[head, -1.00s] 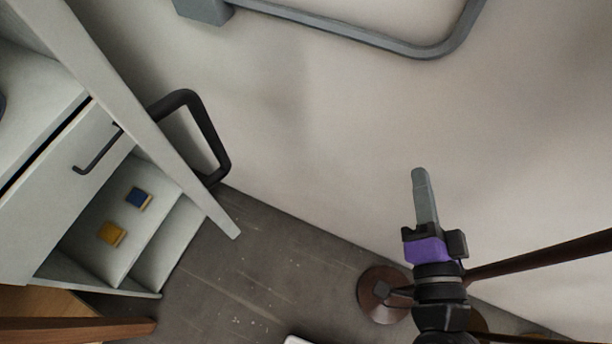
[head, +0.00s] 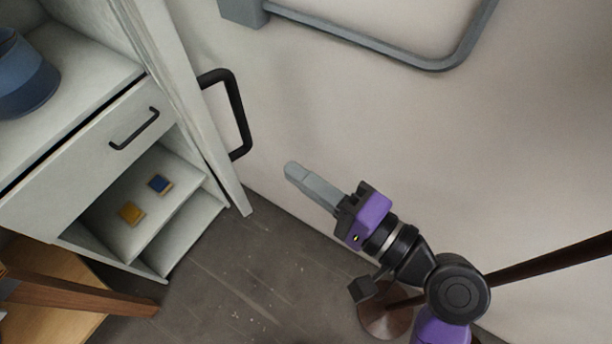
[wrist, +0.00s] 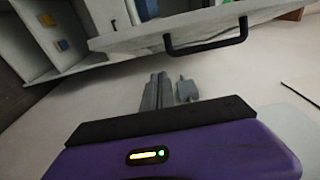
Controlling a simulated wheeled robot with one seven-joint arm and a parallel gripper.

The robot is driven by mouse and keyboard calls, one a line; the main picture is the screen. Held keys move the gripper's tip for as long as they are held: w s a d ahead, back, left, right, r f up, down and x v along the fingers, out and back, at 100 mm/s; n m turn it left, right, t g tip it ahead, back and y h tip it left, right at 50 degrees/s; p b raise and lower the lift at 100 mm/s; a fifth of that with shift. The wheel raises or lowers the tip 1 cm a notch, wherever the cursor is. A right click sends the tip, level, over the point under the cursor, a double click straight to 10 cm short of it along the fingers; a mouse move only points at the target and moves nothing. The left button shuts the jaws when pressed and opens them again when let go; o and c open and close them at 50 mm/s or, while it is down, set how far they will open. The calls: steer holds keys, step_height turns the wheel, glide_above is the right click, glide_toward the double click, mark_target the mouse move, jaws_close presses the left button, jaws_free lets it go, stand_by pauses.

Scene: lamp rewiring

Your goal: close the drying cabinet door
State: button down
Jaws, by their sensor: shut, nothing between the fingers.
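The drying cabinet door (head: 180,90) stands open at the left of the head view, seen nearly edge-on, with a black bar handle (head: 241,115) on its right face. In the wrist view the door (wrist: 130,38) crosses the top, with its handle (wrist: 207,45) at the upper right. My gripper (head: 292,170) is shut and empty. It is to the right of the door and a little below the handle in the head view, apart from both, pointing to the upper left. Its fingers also show in the wrist view (wrist: 155,90).
The cabinet (head: 90,150) has a drawer with a black handle (head: 134,128) and a lower shelf with a blue block (head: 160,184) and an orange block (head: 132,213). A grey wall rail (head: 360,42) is above. A round brown base (head: 385,318) stands on the floor near my arm.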

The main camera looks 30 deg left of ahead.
steer(key=s+a+p, duration=0.2)
steer(key=a, duration=0.6)
steer(key=shift+s, duration=0.15)
steer(key=shift+s, duration=0.15)
